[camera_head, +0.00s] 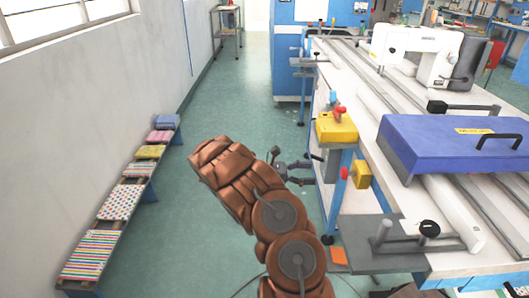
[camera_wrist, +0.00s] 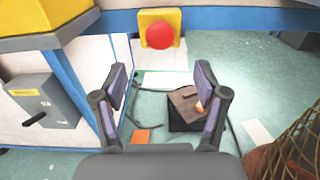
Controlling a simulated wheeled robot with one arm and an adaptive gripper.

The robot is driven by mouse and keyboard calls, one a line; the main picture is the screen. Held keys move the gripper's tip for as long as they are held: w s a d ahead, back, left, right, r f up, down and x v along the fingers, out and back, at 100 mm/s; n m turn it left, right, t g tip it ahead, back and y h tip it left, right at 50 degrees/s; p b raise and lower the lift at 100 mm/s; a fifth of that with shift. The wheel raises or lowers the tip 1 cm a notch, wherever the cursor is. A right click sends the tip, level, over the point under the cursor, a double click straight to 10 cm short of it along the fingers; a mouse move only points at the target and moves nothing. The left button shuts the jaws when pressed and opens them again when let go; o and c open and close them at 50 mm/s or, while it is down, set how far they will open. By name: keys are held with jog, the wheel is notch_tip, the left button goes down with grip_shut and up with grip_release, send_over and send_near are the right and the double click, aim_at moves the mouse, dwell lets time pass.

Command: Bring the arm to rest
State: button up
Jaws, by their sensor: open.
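My brown, segmented arm reaches up the middle of the head view, over the aisle left of the machine table. My gripper (camera_head: 292,168) is at its end, close to the table's left side. In the wrist view my gripper (camera_wrist: 160,95) shows two dark fingers spread apart with nothing between them. Beyond the fingers are the green floor and a dark box with a brown top (camera_wrist: 184,108).
The machine table (camera_head: 365,120) carries a blue cover (camera_head: 440,145) and a white sewing machine (camera_head: 415,50). A red button on a yellow plate (camera_wrist: 160,30) is ahead of the fingers. A low bench with folded fabrics (camera_head: 120,202) lines the left wall. The aisle floor (camera_head: 225,110) is clear.

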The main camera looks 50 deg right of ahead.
dwell(0.4)
jog(key=s+a+r+m+t+y, duration=0.25)
jog(key=s+a+r, duration=0.2)
jog(key=a, duration=0.35)
jog(key=s+a+r+m+t+y, duration=0.1)
jog(key=s+a+r+m+y, duration=0.15)
jog(key=a+r+m, duration=0.4)
jog(key=s+a+f+t+y, duration=0.1)
jog(key=s+a+t+y, duration=0.15)
jog(key=a, duration=0.85)
jog(key=s+a+f+t+y, duration=0.2)
jog(key=s+a, duration=0.2)
jog(key=a, duration=0.7)
jog(key=s+a+f+t+y, duration=0.1)
jog(key=s+a+t+y, duration=0.2)
jog(key=a, duration=0.8)
jog(key=s+p+v, duration=0.2)
jog(key=p+v, duration=1)
jog(key=shift+a+r+n+t, duration=0.3)
jog(key=shift+r, duration=0.35)
jog(key=shift+h, duration=0.25)
